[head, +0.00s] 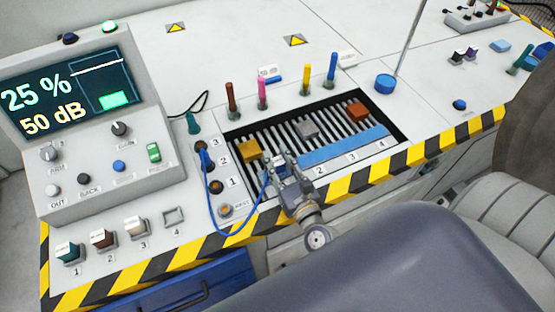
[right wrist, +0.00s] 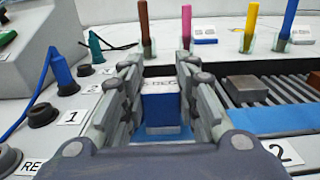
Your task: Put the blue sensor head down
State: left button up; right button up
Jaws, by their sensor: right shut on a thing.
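My right gripper (head: 284,165) is shut on the blue sensor head (right wrist: 160,106), a small blue block with a pale marked top, seen between the fingers in the right wrist view. In the head view the gripper mostly hides it. It is at the near left end of the slatted bed (head: 330,128), by the blue strip (head: 345,150) numbered 2, 3, 4; the 1 is hidden. I cannot tell whether it touches the surface below. A blue cable (head: 236,232) loops from a plug (head: 203,157) by socket 2 towards the gripper. My left gripper is not in view.
A gold block (head: 248,149), a grey block (head: 308,129) and an orange-brown block (head: 357,111) sit on the slats. Several coloured pens (head: 262,92) stand behind the bed. A console with a screen (head: 70,92) stands at left. A striped edge (head: 348,184) runs along the front.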

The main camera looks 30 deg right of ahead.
jog(key=o, duration=1.1)
jog(key=shift+f, duration=0.15)
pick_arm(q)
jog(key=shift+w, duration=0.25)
pick_arm(e)
jog(key=shift+o, duration=0.2)
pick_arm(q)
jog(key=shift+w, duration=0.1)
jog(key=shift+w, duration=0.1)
pick_arm(e)
jog(key=shift+r+p, duration=0.3)
jog(key=shift+p, duration=0.05)
jog(key=s+b, duration=0.1)
jog(key=s, duration=0.2)
jog(key=s+b, duration=0.1)
jog(key=s, duration=0.3)
jog(key=s+b, duration=0.1)
jog(key=s, duration=0.3)
jog(key=shift+s+a+f, duration=0.2)
jog(key=shift+a, duration=0.15)
jog(key=shift+s+r, duration=0.1)
jog(key=shift+s, duration=0.2)
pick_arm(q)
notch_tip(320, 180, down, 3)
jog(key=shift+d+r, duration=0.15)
